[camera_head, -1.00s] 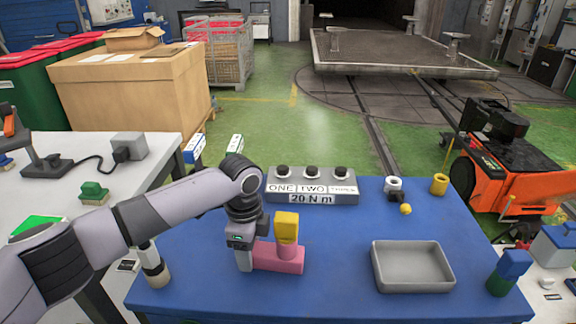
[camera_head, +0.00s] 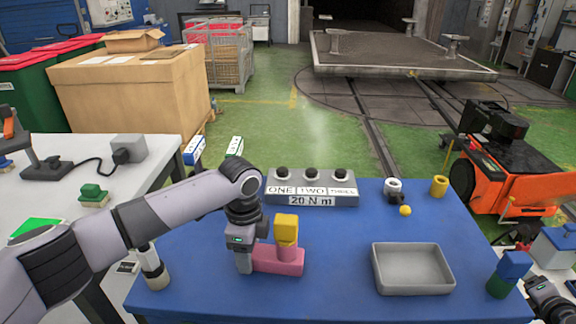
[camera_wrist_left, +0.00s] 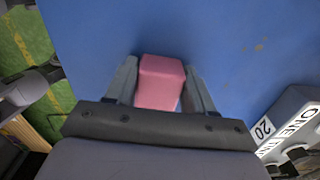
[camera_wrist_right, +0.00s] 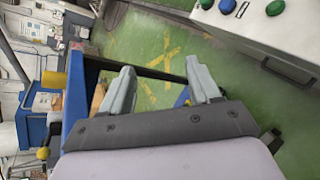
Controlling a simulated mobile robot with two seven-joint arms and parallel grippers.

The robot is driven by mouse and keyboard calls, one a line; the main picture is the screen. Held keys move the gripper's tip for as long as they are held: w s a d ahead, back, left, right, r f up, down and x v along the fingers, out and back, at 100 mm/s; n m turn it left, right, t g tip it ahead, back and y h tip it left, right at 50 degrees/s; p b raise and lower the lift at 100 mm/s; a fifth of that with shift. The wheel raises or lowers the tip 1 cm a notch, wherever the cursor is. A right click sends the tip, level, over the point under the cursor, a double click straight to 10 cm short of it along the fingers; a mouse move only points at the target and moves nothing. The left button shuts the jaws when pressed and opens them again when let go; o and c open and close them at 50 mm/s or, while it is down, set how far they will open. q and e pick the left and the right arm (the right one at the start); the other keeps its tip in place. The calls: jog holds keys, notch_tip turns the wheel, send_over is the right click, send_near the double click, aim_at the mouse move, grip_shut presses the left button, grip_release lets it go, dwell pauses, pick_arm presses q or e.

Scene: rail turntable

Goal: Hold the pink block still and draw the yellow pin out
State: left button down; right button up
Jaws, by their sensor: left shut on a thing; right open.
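My left gripper (camera_head: 244,262) is shut on the left end of the pink block. In the left wrist view the pink block (camera_wrist_left: 161,82) sits between the left gripper's fingers (camera_wrist_left: 160,85); the pin is out of sight there. My right gripper (camera_wrist_right: 158,88) is open and empty in the right wrist view, away from the block. Part of it shows at the head view's lower right corner.
A grey tray (camera_head: 412,290) stands right of the block. A grey button box (camera_head: 312,188) is behind it.

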jog(key=w+a+r+m+t+h, duration=0.15)
jog(key=w+a+r+m, duration=0.3)
jog(key=w+r, duration=0.7)
jog(key=w+a+r+m+t+h, duration=0.1)
jog(key=w+a+r+m+h, duration=0.3)
jog(key=w+r, duration=0.75)
jog(key=s+a+r+m+g+y, duration=0.1)
jog(key=a+m+g+y, duration=0.1)
jog(key=a, duration=0.5)
jog(key=s+a+r+m+g+y, duration=0.1)
jog(key=a+r+g, duration=0.1)
jog(key=a, duration=0.5)
jog(key=n+g+y, duration=0.5)
jog(key=g+y, duration=0.1)
jog(key=g, duration=0.5)
send_near(288, 219)
jog(key=shift+h, duration=0.25)
jog(key=f, duration=1)
jog(key=shift+w+a+f, duration=0.2)
jog(key=shift+a+f, duration=0.05)
jog(key=shift+f, duration=0.1)
jog(key=shift+c, duration=0.3)
